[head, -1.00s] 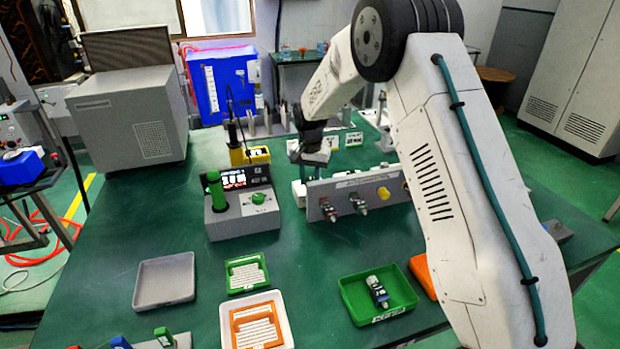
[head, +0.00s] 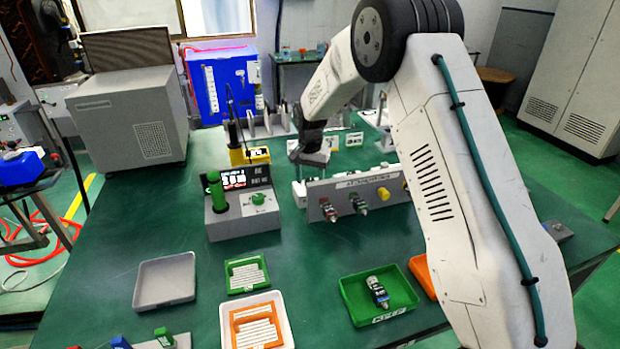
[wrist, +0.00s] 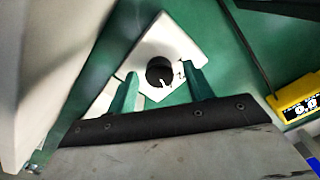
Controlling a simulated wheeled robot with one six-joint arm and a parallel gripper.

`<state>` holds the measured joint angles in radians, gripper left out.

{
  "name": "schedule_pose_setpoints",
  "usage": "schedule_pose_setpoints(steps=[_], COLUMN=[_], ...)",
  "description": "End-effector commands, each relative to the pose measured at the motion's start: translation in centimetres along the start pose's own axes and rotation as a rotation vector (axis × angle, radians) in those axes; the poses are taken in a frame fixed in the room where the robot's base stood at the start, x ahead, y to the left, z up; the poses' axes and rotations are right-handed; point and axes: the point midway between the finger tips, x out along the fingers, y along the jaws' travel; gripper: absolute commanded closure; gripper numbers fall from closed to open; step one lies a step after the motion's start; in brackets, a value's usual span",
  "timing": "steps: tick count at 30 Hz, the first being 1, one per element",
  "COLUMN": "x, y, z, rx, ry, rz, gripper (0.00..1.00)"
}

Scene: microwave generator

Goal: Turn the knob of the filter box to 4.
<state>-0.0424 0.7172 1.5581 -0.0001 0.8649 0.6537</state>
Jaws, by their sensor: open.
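The filter box appears in the wrist view as a white box (wrist: 182,47) with a round black knob (wrist: 160,71) on its face. A white pointer mark on the knob points toward the lower right of the picture; the scale figures are too small to read. My gripper (wrist: 162,84) is open, its two green fingers on either side of the knob in the picture, with a gap to each. I cannot tell the height between fingertips and knob. In the head view my gripper (head: 311,160) is behind the grey panel, and the knob is hidden.
The grey connector panel (head: 384,190) stands in front of my gripper. A yellow meter (head: 250,156) stands to the left; its display also shows in the wrist view (wrist: 298,104). A station with a green knob (head: 258,198) and several trays are nearer.

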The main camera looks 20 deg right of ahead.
Motion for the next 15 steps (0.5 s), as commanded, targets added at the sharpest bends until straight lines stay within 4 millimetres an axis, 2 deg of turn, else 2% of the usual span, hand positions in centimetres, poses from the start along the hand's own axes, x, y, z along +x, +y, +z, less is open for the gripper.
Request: schedule_pose_setpoints(steps=[5,15], x=[-1.3,-6.7], y=[0.0,0.0], z=[-0.1,-0.1], rx=[0.0,0.0], ry=[0.002,0.002], rz=[-0.002,-0.002], gripper=[0.48,0.48])
